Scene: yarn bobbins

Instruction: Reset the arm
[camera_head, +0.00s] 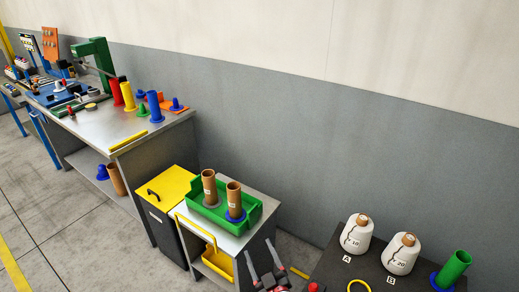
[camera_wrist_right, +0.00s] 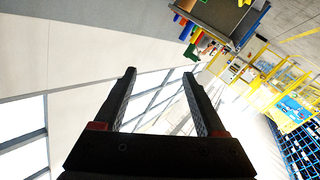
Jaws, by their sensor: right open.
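My right gripper (camera_head: 265,270) shows at the bottom middle of the head view, raised in front of the small cart's right side. Its fingers are apart with nothing between them. In the right wrist view my right gripper (camera_wrist_right: 160,82) is open and empty, and the wall and floor lie far beyond it. My left gripper is in neither view. A green tube (camera_head: 453,269) stands on a blue base at that table's right.
A small cart (camera_head: 266,202) carries a green tray (camera_head: 250,216) with two brown tubes (camera_head: 235,199). A black bin with a yellow lid (camera_head: 165,188) stands beside it. A long workbench (camera_head: 100,130) with coloured tubes is at the left. Grey floor (camera_head: 50,220) is open at the lower left.

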